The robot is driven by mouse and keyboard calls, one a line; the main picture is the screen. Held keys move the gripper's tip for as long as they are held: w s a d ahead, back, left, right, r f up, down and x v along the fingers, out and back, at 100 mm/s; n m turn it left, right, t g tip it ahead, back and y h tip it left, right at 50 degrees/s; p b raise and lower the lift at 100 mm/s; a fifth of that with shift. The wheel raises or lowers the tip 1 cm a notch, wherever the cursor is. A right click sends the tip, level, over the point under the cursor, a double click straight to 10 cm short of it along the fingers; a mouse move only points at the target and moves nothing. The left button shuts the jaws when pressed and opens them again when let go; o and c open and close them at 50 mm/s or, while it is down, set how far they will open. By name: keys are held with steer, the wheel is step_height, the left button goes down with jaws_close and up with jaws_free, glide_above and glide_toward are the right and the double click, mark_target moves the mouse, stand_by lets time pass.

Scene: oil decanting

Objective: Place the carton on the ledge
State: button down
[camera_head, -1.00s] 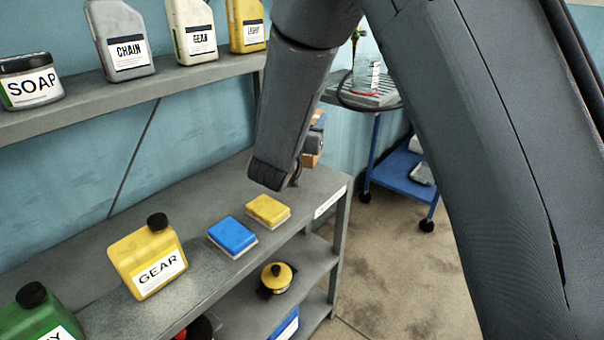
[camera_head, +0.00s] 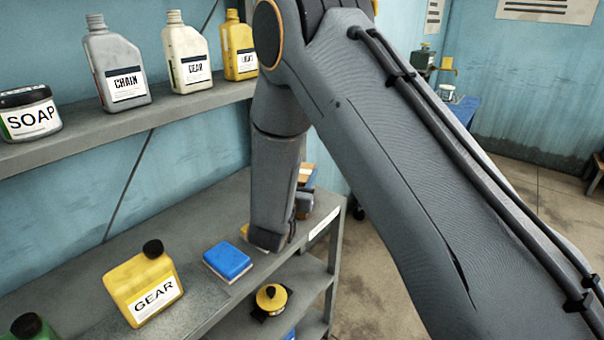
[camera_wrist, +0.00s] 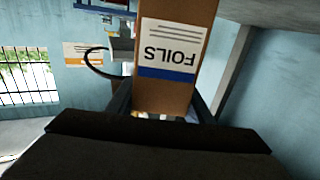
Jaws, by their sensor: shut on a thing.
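The carton is a brown box with a white and blue label reading FOILS. In the wrist view the carton (camera_wrist: 178,95) stands between the fingers of my gripper (camera_wrist: 163,108), which is shut on it; its lettering appears upside down there. In the head view only a brown and blue part of the carton (camera_head: 307,176) shows behind my arm, and the fingers are mostly hidden. The grey middle shelf (camera_head: 190,228) is a ledge below and beside it. I cannot tell whether the carton touches the shelf.
A blue sponge (camera_head: 228,262) and a yellow GEAR bottle (camera_head: 143,287) are on the middle shelf; a yellow sponge is mostly hidden by my arm. The upper shelf (camera_head: 140,118) holds several bottles and a SOAP tub (camera_head: 28,113). A yellow-lidded can (camera_head: 271,298) sits below.

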steer(key=shift+f, duration=0.1)
steer(key=c, duration=0.9)
jaws_free()
steer(key=shift+r, duration=0.2)
steer(key=b+v, duration=0.2)
steer(key=v, duration=1)
steer(key=shift+b, duration=0.3)
